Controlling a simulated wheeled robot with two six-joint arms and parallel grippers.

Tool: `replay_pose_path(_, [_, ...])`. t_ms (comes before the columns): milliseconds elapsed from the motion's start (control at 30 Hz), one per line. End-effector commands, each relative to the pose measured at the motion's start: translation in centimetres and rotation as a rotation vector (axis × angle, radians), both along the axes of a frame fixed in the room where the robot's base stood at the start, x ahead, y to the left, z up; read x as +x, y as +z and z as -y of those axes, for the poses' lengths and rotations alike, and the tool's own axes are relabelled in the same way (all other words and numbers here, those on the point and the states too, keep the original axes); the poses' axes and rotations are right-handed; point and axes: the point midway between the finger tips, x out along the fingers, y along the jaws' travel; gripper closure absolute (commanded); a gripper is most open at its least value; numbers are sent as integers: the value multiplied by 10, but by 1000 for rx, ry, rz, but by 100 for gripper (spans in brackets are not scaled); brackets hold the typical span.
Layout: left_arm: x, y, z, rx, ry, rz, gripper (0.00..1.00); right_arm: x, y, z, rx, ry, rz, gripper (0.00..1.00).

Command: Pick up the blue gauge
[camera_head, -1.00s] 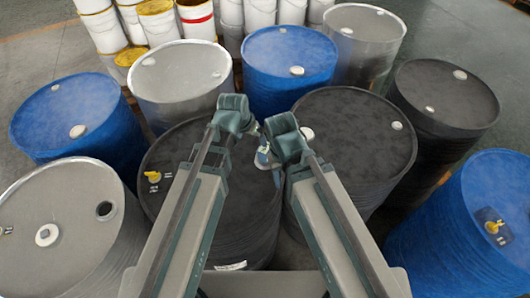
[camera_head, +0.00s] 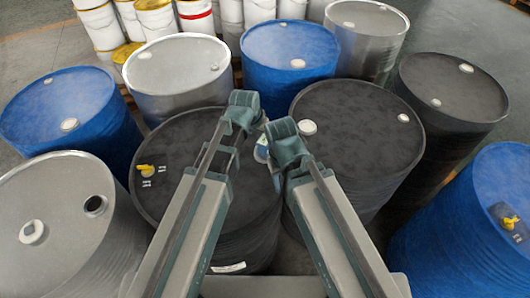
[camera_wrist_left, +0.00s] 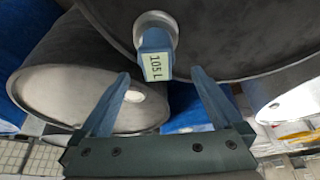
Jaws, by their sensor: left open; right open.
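In the left wrist view the blue gauge (camera_wrist_left: 155,42) has a pale label reading "105 L" and a round whitish base on the dark drum (camera_wrist_left: 220,35). My left gripper (camera_wrist_left: 160,74) is open, with the gauge's lower end in line with the gap between its fingertips. I see no contact. In the head view a small blue and white piece (camera_head: 261,148), probably the gauge, shows at the right edge of the left dark drum (camera_head: 180,140), partly hidden by my arms. My left gripper (camera_head: 243,100) is just above it; my right gripper (camera_head: 280,130) is close beside it. Both sets of fingers are largely hidden there.
Another dark drum (camera_head: 365,130) stands to the right. A grey drum (camera_head: 55,195) and a blue drum (camera_head: 65,100) are left, and a blue drum (camera_head: 470,235) is at right. More drums and white pails (camera_head: 160,18) stand behind. Little room is free between the drums.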

Motion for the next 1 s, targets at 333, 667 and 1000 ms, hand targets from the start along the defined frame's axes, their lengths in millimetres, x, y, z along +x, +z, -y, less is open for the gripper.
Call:
replay_pose_path(333, [3, -11, 3, 0, -1, 0, 0, 0, -11, 0, 0, 0, 0, 50])
replay_pose_path(667, [14, -49, 13, 0, -1, 0, 0, 0, -49, 0, 0, -1, 0, 50])
replay_pose_path(1000, [16, -53, 14, 0, -1, 0, 0, 0, -53, 0, 0, -1, 0, 50])
